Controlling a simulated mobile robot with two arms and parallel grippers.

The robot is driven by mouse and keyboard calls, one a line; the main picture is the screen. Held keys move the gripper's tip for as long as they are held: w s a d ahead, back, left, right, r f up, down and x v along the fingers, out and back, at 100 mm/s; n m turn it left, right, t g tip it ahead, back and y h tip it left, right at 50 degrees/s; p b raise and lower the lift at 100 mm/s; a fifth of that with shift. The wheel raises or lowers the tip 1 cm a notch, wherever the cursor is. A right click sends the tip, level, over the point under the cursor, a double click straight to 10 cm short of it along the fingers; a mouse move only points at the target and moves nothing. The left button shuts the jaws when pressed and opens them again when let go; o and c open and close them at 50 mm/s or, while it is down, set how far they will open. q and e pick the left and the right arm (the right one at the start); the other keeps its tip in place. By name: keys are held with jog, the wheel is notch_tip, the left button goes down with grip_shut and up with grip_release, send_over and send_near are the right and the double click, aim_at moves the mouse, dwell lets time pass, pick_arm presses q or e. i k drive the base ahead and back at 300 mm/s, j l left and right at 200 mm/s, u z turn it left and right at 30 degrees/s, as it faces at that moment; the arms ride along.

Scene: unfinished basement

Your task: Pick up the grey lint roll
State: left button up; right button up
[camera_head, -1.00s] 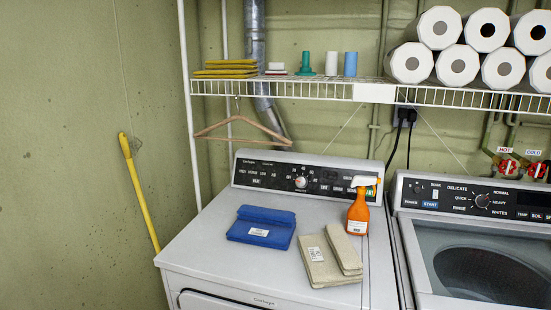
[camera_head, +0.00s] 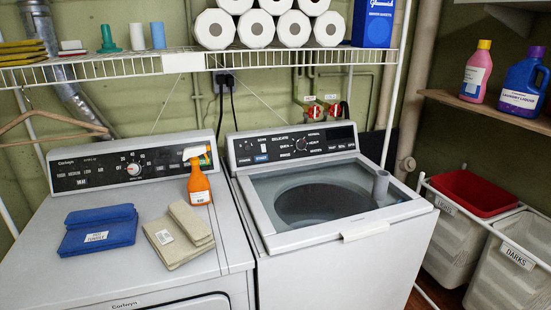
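A small grey cylinder (camera_head: 380,186), which looks like the grey lint roll, stands upright at the right side of the washer's top (camera_head: 413,209), close to the edge of its opening. A white roll (camera_head: 137,36) and a blue roll (camera_head: 158,35) of similar shape stand on the wire shelf at the upper left. Neither of my grippers is in view.
The dryer holds blue cloths (camera_head: 98,230), beige cloths (camera_head: 180,236) and an orange spray bottle (camera_head: 198,180). Paper rolls (camera_head: 256,28) and a blue box (camera_head: 374,22) line the wire shelf (camera_head: 180,61). Bottles (camera_head: 476,70) and laundry bins (camera_head: 445,225) are at right.

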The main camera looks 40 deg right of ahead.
aim_at(381, 178)
jog(key=z, duration=1.85)
jog(key=i+l+u, duration=0.1)
jog(key=i+l, duration=0.3)
jog(key=l, duration=0.2)
jog(key=i+l+u, duration=0.15)
jog(key=l, duration=0.2)
jog(key=i+l+u, duration=0.1)
jog(key=i+l, duration=0.1)
jog(key=l, duration=0.1)
